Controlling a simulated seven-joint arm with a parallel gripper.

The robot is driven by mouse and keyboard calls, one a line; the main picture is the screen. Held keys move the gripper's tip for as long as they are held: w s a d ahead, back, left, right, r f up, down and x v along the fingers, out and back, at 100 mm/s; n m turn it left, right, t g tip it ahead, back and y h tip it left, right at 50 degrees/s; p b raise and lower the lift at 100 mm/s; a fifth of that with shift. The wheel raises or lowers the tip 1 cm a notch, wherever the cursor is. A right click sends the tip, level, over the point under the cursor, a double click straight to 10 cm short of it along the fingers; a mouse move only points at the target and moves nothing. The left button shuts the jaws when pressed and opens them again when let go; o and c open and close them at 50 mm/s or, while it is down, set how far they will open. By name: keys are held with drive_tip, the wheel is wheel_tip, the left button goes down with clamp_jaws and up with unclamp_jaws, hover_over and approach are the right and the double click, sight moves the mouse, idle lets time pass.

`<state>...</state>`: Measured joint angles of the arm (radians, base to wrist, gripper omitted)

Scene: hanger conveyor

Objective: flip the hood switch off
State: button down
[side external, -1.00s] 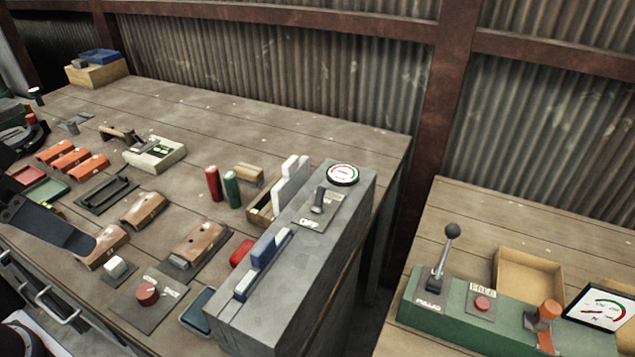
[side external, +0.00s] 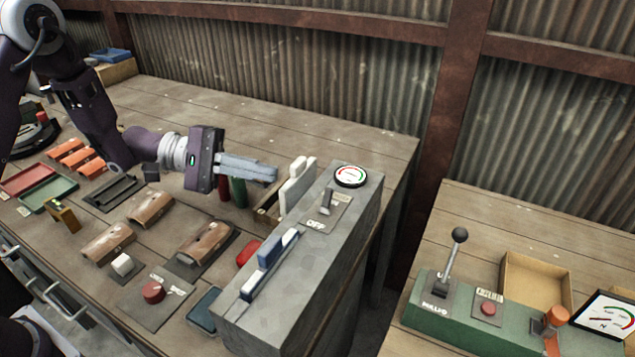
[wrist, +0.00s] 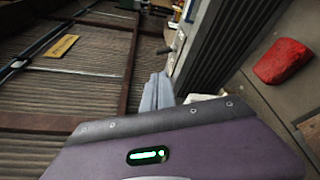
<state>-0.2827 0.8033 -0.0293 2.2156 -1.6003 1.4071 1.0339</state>
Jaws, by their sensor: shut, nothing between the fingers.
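A small grey toggle switch (side external: 327,202) stands on a plate marked OFF (side external: 317,223) on top of a long grey box (side external: 300,285). I take it as the hood switch; I cannot tell its setting from its tilt. My gripper (side external: 275,173) is left of the switch, level and pointing right, apart from it. Its grey fingers are together with nothing between them.
A round gauge (side external: 351,176) sits behind the switch. White upright slabs (side external: 297,185) stand between my fingers and the switch. A green cylinder (side external: 239,193) stands below the fingers. Blue and white blocks (side external: 270,250) lie on the box's front part. A green panel with a lever (side external: 455,255) is at right.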

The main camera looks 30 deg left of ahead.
sight(317, 200)
drive_tip(key=x, duration=1)
drive_tip(key=shift+d, duration=0.1)
drive_tip(key=shift+s+r+m, duration=0.15)
drive_tip(key=shift+s+m, duration=0.15)
drive_tip(key=shift+m, duration=0.4)
drive_tip(key=m, duration=0.1)
drive_tip(key=s+m+h, duration=0.1)
drive_tip(key=m, duration=0.1)
drive_tip(key=m+t, duration=0.1)
drive_tip(key=shift+s+r+h, duration=0.25)
drive_tip(key=shift+r+h, duration=0.1)
drive_tip(key=shift+h, duration=0.05)
drive_tip(key=f+v, duration=0.1)
drive_tip(key=v, duration=0.9)
drive_tip(key=shift+w, duration=0.1)
